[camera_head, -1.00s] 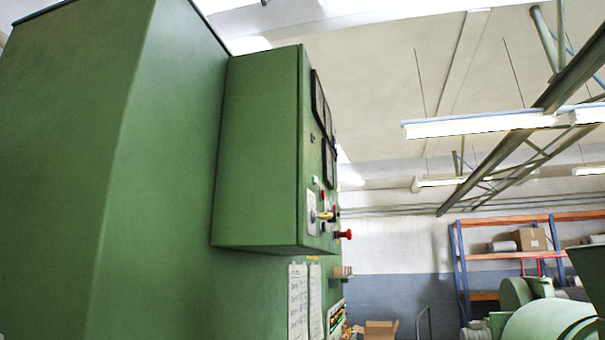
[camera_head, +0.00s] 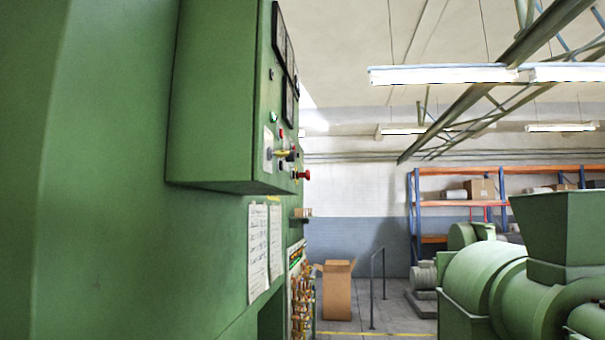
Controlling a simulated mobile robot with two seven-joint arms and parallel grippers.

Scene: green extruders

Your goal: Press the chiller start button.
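A green control box (camera_head: 215,95) juts from a large green machine wall on the left of the head view, seen at a steep angle. Its right-hand face carries dark square meters (camera_head: 285,55), a small green button (camera_head: 273,117), a yellow-and-red rotary switch (camera_head: 283,153) on a light plate, and a red mushroom button (camera_head: 301,175). I cannot read labels, so I cannot tell which control is the chiller start button. Neither of my grippers is in view.
Paper sheets (camera_head: 259,253) hang on the machine wall below the box. A cardboard box (camera_head: 337,290) stands on the floor beyond, near a dark handrail (camera_head: 377,285). A large green machine (camera_head: 490,275) stands at right, with orange-and-blue shelving (camera_head: 416,215) behind. Grey floor shows between.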

